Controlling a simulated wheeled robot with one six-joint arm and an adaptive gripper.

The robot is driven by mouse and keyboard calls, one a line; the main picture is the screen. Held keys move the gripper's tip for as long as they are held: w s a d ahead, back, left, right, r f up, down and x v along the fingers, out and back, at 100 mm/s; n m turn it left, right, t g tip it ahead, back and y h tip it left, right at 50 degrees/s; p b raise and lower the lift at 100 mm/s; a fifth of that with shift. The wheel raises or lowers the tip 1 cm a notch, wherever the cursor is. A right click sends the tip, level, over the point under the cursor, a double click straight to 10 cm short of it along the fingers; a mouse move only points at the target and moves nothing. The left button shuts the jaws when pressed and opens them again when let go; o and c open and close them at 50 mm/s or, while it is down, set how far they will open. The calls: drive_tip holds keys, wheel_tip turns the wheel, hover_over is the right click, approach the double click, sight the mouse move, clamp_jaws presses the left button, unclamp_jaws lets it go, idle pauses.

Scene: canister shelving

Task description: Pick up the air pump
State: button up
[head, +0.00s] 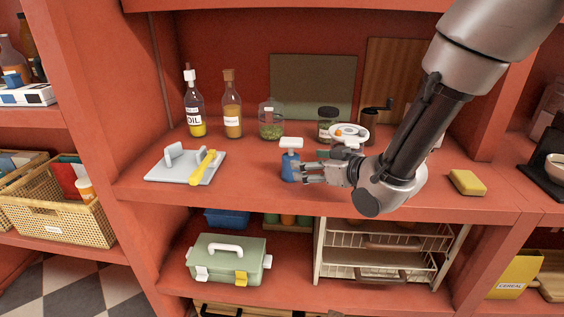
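The air pump (289,165) appears to be the small blue item with a white T-shaped top. It stands upright near the front of the red upper shelf (250,195), in the middle of the head view. My gripper (305,173) reaches in from the right, low over the shelf, with its fingers pointing left. The fingertips are right beside the pump's blue body, at its right side. I cannot tell whether they touch it or close around it. The gap between the fingers is too small to make out.
A grey tray with a yellow-handled tool (204,164) lies left of the pump. Bottles (232,108) and jars (271,121) stand behind. A white round-topped item (349,132) is behind my gripper, and a yellow sponge (467,182) is at right. Shelf between tray and pump is clear.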

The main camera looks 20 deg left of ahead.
drive_tip(key=x, duration=0.7)
drive_tip(key=shift+s+a, duration=0.25)
drive_tip(key=shift+a, duration=0.25)
drive_tip(key=shift+c, duration=0.5)
drive_tip(key=c, duration=1.2)
